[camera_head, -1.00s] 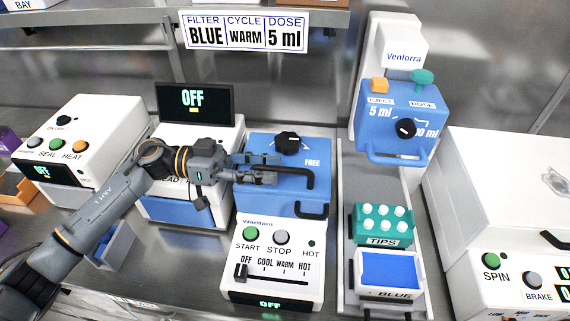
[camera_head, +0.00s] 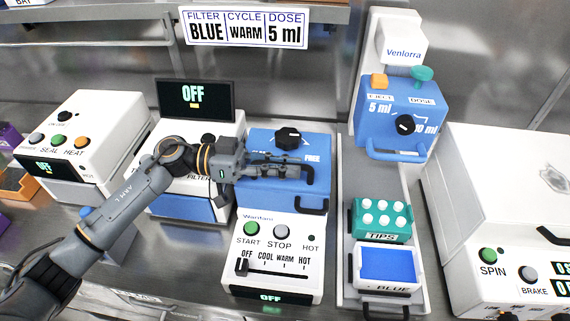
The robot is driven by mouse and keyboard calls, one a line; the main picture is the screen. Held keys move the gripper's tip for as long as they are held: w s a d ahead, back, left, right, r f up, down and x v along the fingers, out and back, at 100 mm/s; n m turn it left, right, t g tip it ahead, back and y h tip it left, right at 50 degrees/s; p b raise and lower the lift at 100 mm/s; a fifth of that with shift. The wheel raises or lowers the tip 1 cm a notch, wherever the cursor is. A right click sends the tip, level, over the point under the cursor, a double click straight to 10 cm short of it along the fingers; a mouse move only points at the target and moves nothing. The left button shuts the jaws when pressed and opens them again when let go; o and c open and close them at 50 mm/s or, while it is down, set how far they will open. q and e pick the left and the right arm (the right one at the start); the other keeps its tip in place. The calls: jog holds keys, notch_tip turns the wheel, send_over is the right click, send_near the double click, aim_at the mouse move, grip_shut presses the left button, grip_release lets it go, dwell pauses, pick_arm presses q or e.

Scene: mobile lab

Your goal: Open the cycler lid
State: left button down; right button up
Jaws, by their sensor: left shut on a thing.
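The cycler (camera_head: 268,250) is a white box with START and STOP buttons, a COOL-WARM-HOT slider and a screen reading OFF. Its blue lid (camera_head: 262,199) lies down on the body and carries a black knob (camera_head: 288,138) and the word FREE. My right gripper is not in view.
A white machine with an OFF screen (camera_head: 194,101) stands left of the cycler, partly behind my arm. The blue Venlorra doser (camera_head: 395,120), teal tips box (camera_head: 378,235) and blue filter tray (camera_head: 388,264) are close on the right. A white spin machine (camera_head: 500,200) stands farther right.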

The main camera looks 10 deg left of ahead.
aim_at(287, 136)
pick_arm(q)
jog(key=shift+r, duration=0.1)
jog(key=shift+w+r+p, duration=0.1)
jog(key=shift+r+p, duration=0.1)
jog(key=shift+p, duration=0.25)
jog(key=w+r+n+p, duration=0.1)
jog(key=p, duration=0.1)
jog(key=w+r+p, duration=0.1)
jog(key=p, duration=0.2)
jog(key=r+n+p, duration=0.1)
jog(key=r+p, duration=0.1)
jog(key=shift+w+r+n, duration=0.1)
jog(key=shift+w+n, duration=0.2)
jog(key=shift+w, duration=0.1)
jog(key=w+r+n+p, duration=0.1)
jog(key=w+n+p, duration=0.1)
jog(key=w+p, duration=0.1)
jog(key=w+r+n+p, duration=0.1)
jog(key=p, duration=0.1)
jog(key=shift+w+r, duration=0.3)
jog(key=shift+r, duration=0.05)
jog(key=shift+w+r+n+p, duration=0.25)
jog(key=shift+w+n+p, duration=0.4)
jog(key=shift+w+n, duration=0.25)
